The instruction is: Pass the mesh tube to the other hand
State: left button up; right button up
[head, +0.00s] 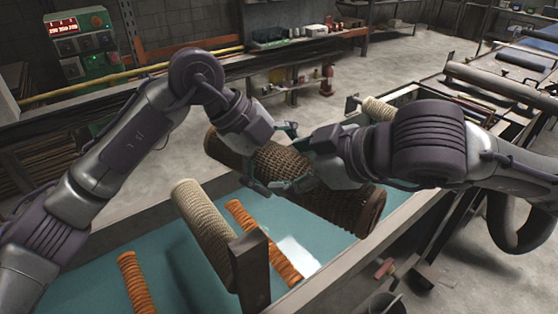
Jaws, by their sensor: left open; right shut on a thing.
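The mesh tube (345,207) is a thick brown woven cylinder in the head view. It is held above the teal-bottomed trough and slants from upper left to lower right. My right gripper (291,168) is shut on the tube around its middle. My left gripper (268,155) is open at the tube's upper left part, close beside the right gripper. Its fingers are partly hidden by its own wrist and the tube, so I cannot tell whether they touch the mesh.
A beige rope-wound roller (203,222) and a dark post (249,272) stand close below the tube. Orange ribbed tubes (262,238) (136,284) lie in the trough (190,290). A green control cabinet (85,45) and a shelf with small items (295,85) stand behind.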

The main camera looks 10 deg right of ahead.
pick_arm(q)
jog(key=shift+r, duration=0.1)
jog(key=c, duration=1.2)
pick_arm(e)
jog(key=shift+s+a, duration=0.1)
pick_arm(q)
jog(key=shift+d, duration=0.1)
jog(key=shift+c, duration=1)
pick_arm(e)
jog(key=o, duration=1.4)
pick_arm(q)
jog(key=shift+r, duration=0.1)
jog(key=shift+c, duration=0.9)
pick_arm(e)
jog(key=o, duration=0.3)
